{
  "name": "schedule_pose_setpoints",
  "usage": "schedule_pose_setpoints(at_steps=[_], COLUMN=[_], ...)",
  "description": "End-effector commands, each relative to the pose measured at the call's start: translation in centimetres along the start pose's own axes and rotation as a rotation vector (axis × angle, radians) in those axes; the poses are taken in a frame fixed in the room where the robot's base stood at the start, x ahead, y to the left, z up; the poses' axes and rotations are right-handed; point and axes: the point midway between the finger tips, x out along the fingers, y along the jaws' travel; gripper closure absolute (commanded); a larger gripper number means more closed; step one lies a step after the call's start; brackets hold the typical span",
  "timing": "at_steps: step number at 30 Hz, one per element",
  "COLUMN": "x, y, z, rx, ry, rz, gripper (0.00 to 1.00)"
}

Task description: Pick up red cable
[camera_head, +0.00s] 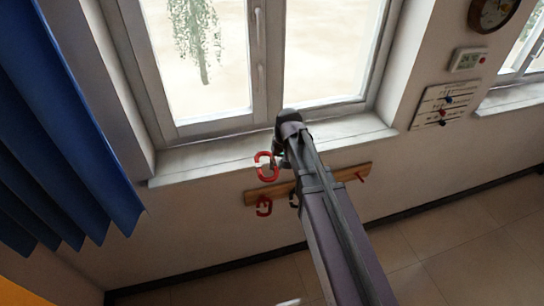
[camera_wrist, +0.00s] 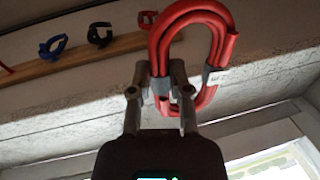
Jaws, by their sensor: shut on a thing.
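A red cable (camera_head: 262,168), coiled into a loop with grey bands, is held by my gripper (camera_head: 279,160) in front of the window sill. In the wrist view the red cable (camera_wrist: 190,14) stands up beyond my gripper (camera_wrist: 159,78), whose two fingers are shut on its near side. The cable is clear of the rack in the head view.
A blue loop (camera_wrist: 53,46) and a black loop (camera_wrist: 100,34) hang on the rack in the wrist view. The window sill (camera_head: 215,164) lies close behind my gripper. A blue curtain (camera_head: 60,130) hangs at the left. The floor (camera_head: 450,230) at the right is clear.

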Motion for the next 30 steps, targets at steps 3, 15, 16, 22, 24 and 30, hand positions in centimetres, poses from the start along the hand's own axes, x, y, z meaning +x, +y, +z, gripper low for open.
schedule_pose_setpoints(at_steps=[3,15,16,22,24,30], x=[-0.11,-0.12,-0.12,-0.12,-0.12,-0.12], y=[0.06,0.09,0.08,0.08,0.08,0.08], z=[0.86,1.06,1.06,1.06,1.05,1.05], rx=[0.000,0.000,0.000,0.000,0.000,0.000], ry=[0.000,0.000,0.000,0.000,0.000,0.000], rz=[0.000,0.000,0.000,0.000,0.000,0.000], gripper=[1.00,1.00,1.00,1.00,1.00,1.00])
